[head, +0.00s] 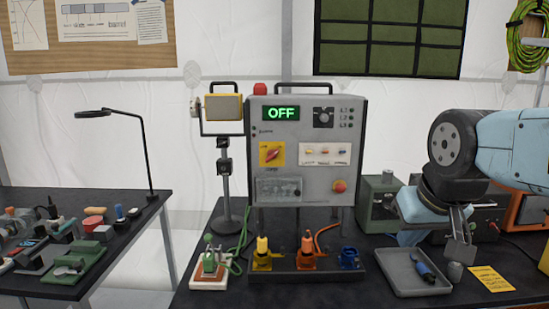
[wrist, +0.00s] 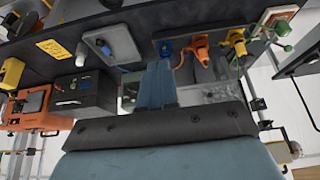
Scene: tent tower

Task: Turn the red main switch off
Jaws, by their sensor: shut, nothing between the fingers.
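The red main switch (head: 271,153) is a rotary handle on a yellow plate on the front of a grey control cabinet (head: 237,140). Its handle sits at a slant. A display (head: 281,113) above it reads OFF in green. My gripper (head: 459,250) is at the right, over the table near a grey tray, well away from the switch. Its fingers are shut and empty. In the wrist view the blue fingers (wrist: 158,85) show together, and the switch cannot be made out there.
Yellow, orange and blue plugs (head: 349,257) stand in a row before the cabinet. The grey tray (head: 399,285) holds a blue tool. A red push button (head: 339,186) is low on the cabinet's right. A lamp on a stand (head: 226,165) is left of it.

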